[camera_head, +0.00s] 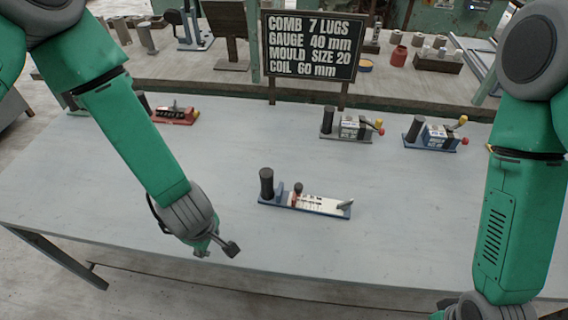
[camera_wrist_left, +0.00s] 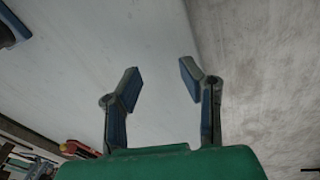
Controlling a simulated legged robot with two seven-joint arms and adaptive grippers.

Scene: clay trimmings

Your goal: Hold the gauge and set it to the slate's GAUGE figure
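The slate (camera_head: 311,46) stands upright at the back of the table and reads GAUGE 40 mm. A device that looks like the gauge (camera_head: 322,206) lies near the table's middle. It has a blue base, a black upright grip at its left end, a red-brown knob, a white marked scale and a grey lever at its right end. The scale figures are too small to read. My left gripper (camera_head: 217,247) is left of and nearer than it, apart from it. In the left wrist view its fingers (camera_wrist_left: 160,82) are spread and empty. My right gripper's fingers are out of view.
A red device (camera_head: 174,116), a grey device (camera_head: 345,127) and a blue device (camera_head: 432,136) stand along the table's back. The slate also reads COMB 7 LUGS, MOULD SIZE 20 and COIL 60 mm. The grey table (camera_head: 400,220) is clear around the gauge. A cluttered bench lies behind.

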